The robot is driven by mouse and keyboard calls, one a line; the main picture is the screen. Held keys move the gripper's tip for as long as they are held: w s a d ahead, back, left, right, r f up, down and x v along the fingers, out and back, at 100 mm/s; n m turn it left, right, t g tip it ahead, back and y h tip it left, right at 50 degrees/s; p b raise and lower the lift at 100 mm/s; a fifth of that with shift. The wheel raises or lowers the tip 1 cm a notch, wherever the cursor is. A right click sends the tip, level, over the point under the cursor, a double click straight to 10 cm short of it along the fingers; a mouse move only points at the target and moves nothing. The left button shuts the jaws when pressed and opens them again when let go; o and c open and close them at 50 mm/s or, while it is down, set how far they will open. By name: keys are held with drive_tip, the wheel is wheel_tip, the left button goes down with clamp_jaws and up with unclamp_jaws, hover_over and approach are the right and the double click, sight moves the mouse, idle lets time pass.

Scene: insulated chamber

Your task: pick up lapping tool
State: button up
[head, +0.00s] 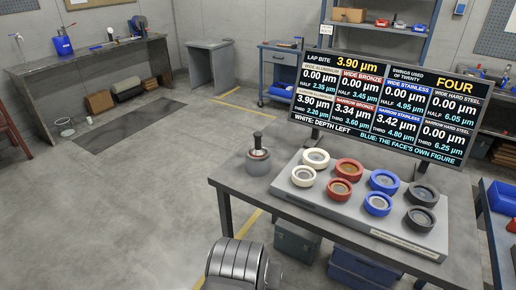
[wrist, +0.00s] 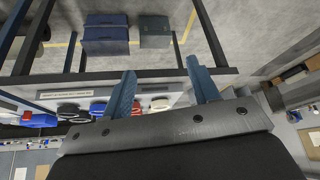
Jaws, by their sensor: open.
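What looks like the lapping tool (head: 258,142), a dark knobbed handle, stands upright in a round grey holder (head: 258,166) at the left end of the grey table (head: 234,188). I cannot make the tool out in the wrist view. My gripper (wrist: 162,88) shows in the wrist view with two blue fingers spread apart and nothing between them. It is away from the tool; my gripper's fingers do not show in the head view.
A sloped grey rack (head: 360,222) right of the tool holds several white, red, blue and dark rings. A display board (head: 383,105) rises behind it. Bins (head: 296,241) sit below the table. Floor to the left is clear; a workbench (head: 90,65) stands farther back.

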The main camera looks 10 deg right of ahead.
drive_tip(key=w+d+r+m+g+y, duration=0.1)
drive_tip(key=w+d+r+m, duration=0.3)
drive_tip(key=w+r, duration=0.75)
drive_tip(key=w+d+r+m+g+y, duration=0.15)
drive_tip(key=w+d+r, duration=0.35)
drive_tip(key=w+r, duration=0.65)
drive_tip(key=m+g, duration=0.3)
drive_tip(key=m, duration=0.3)
hover_over(258, 142)
drive_tip(key=w, duration=0.1)
wheel_tip(258, 142, down, 10)
drive_tip(key=shift+n+t, duration=0.25)
drive_tip(key=f, duration=1.2)
drive_tip(key=shift+a, duration=0.25)
drive_tip(key=shift+w+d+f, duration=0.1)
drive_tip(key=shift+d+f, duration=0.1)
drive_tip(key=shift+f, duration=1.2)
drive_tip(key=shift+d+f, duration=0.15)
drive_tip(key=shift+f, duration=1.2)
drive_tip(key=c, duration=1.1)
drive_tip(key=shift+c, duration=0.2)
drive_tip(key=shift+r, duration=0.1)
